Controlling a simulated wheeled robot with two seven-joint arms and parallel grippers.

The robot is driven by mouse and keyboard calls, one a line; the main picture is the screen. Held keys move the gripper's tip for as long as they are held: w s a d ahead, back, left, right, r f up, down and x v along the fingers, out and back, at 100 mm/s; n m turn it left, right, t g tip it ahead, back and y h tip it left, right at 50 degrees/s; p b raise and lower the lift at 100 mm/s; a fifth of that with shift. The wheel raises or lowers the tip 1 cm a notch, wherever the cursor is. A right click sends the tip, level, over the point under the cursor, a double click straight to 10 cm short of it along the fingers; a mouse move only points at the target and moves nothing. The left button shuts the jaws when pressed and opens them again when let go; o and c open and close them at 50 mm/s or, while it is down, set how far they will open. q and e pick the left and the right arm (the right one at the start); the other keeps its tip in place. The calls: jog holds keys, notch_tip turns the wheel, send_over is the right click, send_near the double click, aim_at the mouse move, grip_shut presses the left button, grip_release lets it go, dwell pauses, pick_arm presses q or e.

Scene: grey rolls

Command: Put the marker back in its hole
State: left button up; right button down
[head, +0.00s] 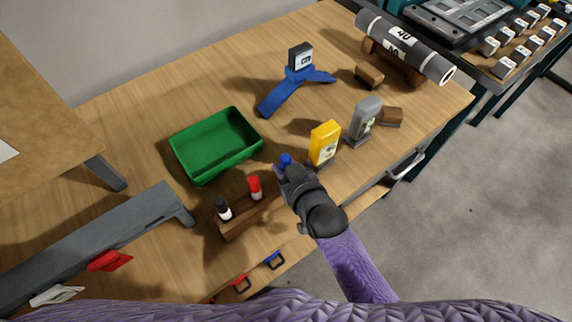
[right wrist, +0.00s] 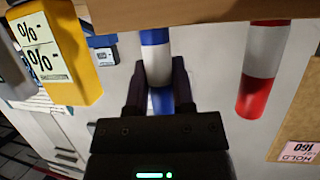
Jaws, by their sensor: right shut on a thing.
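My right gripper (head: 284,174) is shut on the blue-and-white marker (head: 286,160), at the right end of the wooden marker holder (head: 238,228). In the right wrist view the marker (right wrist: 156,62) stands between the two fingers (right wrist: 158,88), its far end meeting the holder's edge (right wrist: 200,12). I cannot tell how far it sits in a hole, because the gripper covers that end in the head view. A red marker (head: 255,188) and a black marker (head: 223,208) stand upright in the holder. My left gripper is out of view.
A green bin (head: 205,167) stands behind the holder. A grey rail (head: 90,250) is at left.

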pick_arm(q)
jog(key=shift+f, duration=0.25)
pick_arm(e)
jog(key=shift+f, duration=0.25)
jog(key=c, duration=0.5)
grip_release()
jog(key=shift+o, duration=0.6)
pick_arm(q)
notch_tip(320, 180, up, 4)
jog(key=p, duration=0.3)
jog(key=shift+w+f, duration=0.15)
pick_arm(e)
jog(key=v, duration=1)
